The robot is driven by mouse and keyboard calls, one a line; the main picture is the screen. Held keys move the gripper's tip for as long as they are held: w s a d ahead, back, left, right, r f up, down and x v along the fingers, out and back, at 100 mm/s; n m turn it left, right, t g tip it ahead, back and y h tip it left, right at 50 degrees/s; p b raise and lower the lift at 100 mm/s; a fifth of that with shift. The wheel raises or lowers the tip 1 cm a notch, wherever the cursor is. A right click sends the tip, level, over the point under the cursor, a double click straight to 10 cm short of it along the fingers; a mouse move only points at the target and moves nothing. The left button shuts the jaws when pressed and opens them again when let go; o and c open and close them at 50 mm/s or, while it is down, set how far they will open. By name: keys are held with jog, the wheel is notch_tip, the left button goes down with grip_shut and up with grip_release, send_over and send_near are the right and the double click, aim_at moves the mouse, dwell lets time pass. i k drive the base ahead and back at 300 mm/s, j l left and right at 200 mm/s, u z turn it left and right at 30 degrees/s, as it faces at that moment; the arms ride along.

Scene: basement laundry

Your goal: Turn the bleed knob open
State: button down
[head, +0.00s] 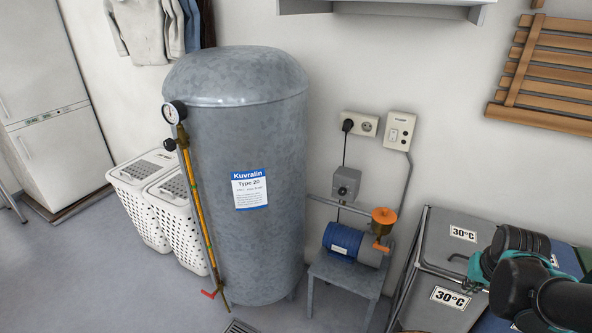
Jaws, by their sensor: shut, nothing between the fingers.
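A grey metal tank (247,190) with a blue and white label stands left of the middle in the head view. A brass pipe (196,210) runs down its left side, with a round gauge (174,112) at the top. A small black knob (169,145) sits just below the gauge, and a red lever (208,294) is at the pipe's lower end. No part is marked as the bleed knob; the black knob may be it. Part of my arm shows at the lower right, well away from the tank.
A blue pump (345,241) with an orange funnel and handle stands on a grey stand (342,276) right of the tank. White laundry baskets (150,216) stand close on the left. Grey laundry bins (447,240) are beside my arm. The floor at front left is clear.

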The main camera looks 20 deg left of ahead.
aim_at(169, 143)
jog(key=u, duration=2)
